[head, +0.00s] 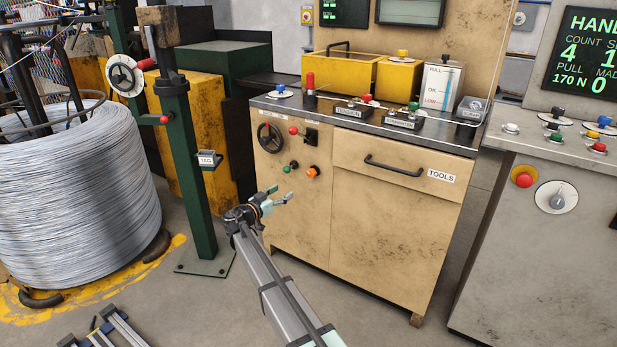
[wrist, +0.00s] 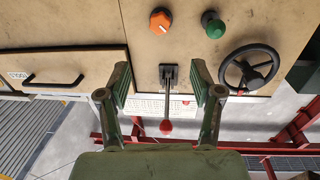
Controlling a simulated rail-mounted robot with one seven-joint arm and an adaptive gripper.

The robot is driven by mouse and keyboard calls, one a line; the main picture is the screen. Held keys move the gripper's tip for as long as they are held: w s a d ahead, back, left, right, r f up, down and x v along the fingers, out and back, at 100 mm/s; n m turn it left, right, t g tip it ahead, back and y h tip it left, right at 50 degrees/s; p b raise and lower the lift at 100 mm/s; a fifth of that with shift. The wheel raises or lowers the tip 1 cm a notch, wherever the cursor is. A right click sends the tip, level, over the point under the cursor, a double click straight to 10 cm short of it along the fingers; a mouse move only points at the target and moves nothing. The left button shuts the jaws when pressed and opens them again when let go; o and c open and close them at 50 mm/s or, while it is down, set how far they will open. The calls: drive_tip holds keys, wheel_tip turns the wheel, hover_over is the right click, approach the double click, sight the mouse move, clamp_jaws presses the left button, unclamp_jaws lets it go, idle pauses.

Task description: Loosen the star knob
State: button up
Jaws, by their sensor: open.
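My gripper (head: 281,194) is open and empty in front of the cabinet, low and to the left of the orange knob in the head view. In the wrist view the open fingers (wrist: 161,84) appear on either side of a red-tipped lever, which looks farther off. No contact with the knob shows.
A green knob (head: 286,170), the red-tipped lever (head: 293,130) and a black handwheel (head: 270,137) are close by on the cabinet front. The drawer handle (head: 394,169) protrudes to the right. A green post (head: 196,180) and wire coil (head: 75,170) stand left.

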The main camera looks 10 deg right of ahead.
sight(309, 175)
drive_tip(key=b+x, duration=0.1)
drive_tip(key=x, duration=1.5)
drive_tip(key=shift+w+d, duration=0.3)
drive_tip(key=shift+c, duration=0.2)
drive_tip(key=c, duration=1.1)
